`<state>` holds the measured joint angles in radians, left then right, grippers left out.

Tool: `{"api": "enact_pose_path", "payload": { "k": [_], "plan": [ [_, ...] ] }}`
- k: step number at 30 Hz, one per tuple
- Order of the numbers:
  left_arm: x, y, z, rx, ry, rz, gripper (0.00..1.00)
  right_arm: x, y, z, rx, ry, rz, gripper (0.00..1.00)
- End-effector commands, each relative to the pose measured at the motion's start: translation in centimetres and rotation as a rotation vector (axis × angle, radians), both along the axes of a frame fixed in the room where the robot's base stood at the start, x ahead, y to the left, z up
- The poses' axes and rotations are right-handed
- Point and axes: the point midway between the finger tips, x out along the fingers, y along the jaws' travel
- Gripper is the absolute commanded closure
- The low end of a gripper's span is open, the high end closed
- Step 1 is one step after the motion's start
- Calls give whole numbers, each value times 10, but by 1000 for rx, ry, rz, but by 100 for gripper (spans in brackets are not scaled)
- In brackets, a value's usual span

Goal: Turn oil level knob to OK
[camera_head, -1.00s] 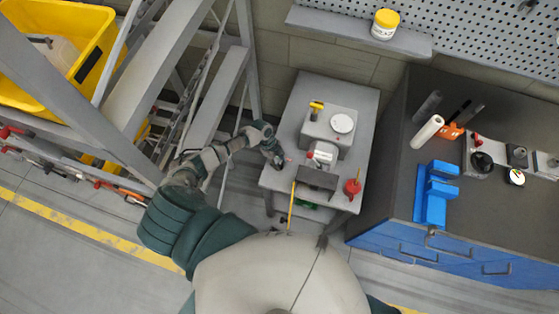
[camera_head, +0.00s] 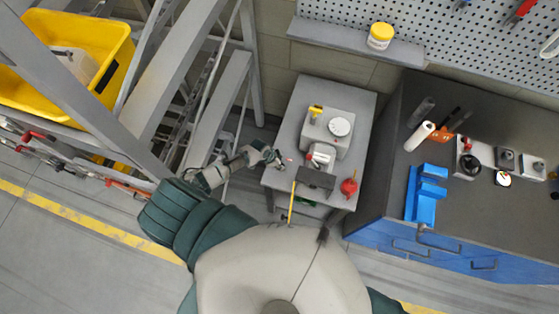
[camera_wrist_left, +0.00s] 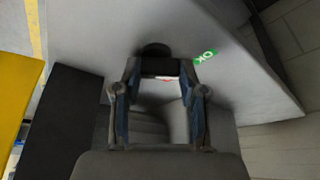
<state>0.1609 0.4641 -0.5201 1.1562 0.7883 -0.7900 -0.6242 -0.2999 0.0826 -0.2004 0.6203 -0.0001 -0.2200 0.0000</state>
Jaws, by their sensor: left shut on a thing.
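The dark oil level knob (camera_wrist_left: 156,50) sits on a grey panel in the left wrist view. A green OK label (camera_wrist_left: 205,56) is to its right, and a small red mark (camera_wrist_left: 166,78) is just below it. My left gripper (camera_wrist_left: 158,66) is shut on the knob, with its fingertips on either side. In the head view my left gripper (camera_head: 284,162) is at the left side of the small grey table (camera_head: 345,92). The knob's pointer direction cannot be made out. My right gripper is out of view.
A machine with a white dial (camera_head: 339,127), a yellow-topped part (camera_head: 316,111) and a red oil can (camera_head: 349,187) are on or beside the small table. A grey stair frame (camera_head: 215,110) stands left, close to my left arm. A dark workbench (camera_head: 465,220) stands right.

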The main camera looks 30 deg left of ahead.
Motion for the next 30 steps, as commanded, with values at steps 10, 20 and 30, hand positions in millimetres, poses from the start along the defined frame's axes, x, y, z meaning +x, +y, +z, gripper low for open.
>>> {"api": "enact_pose_path", "payload": {
  "k": [10,20,30],
  "plan": [
    [3,1,4,0,-9,164,93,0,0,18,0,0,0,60],
    [3,1,3,-1,-10,200,93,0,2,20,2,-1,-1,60],
    [3,1,3,-1,-10,200,44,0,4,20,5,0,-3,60]
  ]
}}
